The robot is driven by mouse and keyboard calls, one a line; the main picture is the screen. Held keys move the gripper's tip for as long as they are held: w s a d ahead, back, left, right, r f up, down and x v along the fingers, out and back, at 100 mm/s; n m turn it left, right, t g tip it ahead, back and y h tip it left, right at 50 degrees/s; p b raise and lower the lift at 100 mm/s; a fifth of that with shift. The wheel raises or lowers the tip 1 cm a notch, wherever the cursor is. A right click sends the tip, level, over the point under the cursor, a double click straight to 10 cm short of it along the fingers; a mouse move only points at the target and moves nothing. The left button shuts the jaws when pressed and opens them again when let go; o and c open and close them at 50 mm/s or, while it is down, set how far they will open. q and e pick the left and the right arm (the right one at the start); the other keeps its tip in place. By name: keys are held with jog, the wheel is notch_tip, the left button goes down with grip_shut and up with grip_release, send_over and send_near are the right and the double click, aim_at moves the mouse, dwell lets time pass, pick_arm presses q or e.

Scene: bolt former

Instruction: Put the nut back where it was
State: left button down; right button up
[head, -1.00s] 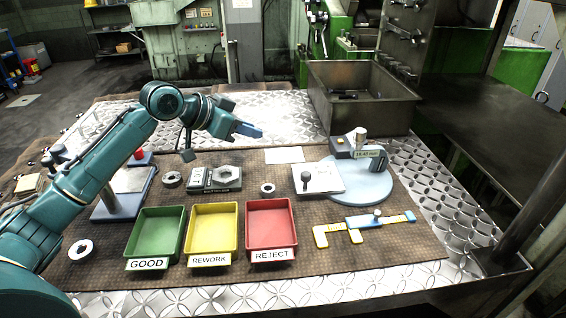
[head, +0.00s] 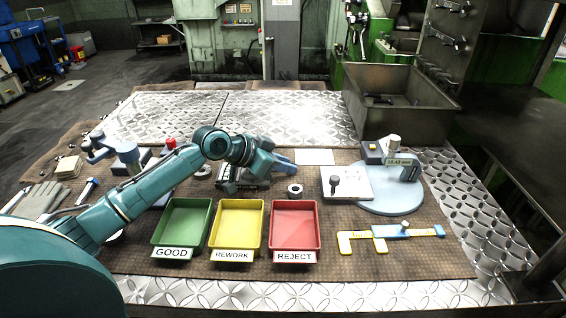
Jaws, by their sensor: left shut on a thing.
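My left arm reaches in from the left. Its gripper (head: 287,166) is low over the mat behind the red tray, with blue fingers pointing right. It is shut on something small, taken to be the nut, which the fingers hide. A ring-shaped metal piece (head: 295,191) sits on the mat just in front of the fingertips; I cannot tell whether they touch. A dark gauge block (head: 240,180) is partly hidden under my wrist. Another ring-shaped piece (head: 203,171) lies left of it. My right gripper is not in view.
Green GOOD (head: 183,222), yellow REWORK (head: 238,222) and red REJECT (head: 295,222) trays stand in front and look empty. A measuring stand on a round base (head: 400,198), a white plate (head: 350,184) and a yellow-blue caliper (head: 390,234) are to the right. A metal bin (head: 385,117) stands behind.

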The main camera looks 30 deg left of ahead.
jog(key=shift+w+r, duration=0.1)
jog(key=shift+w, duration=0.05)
pick_arm(q)
jog(key=c, duration=1.3)
grip_release()
jog(key=shift+o, duration=0.2)
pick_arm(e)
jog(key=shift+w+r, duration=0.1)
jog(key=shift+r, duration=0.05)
pick_arm(q)
jog(key=b+v, duration=0.1)
jog(key=v, duration=1)
jog(key=shift+s+a+r, duration=0.2)
jog(key=shift+s+r, duration=0.1)
jog(key=shift+r, duration=0.1)
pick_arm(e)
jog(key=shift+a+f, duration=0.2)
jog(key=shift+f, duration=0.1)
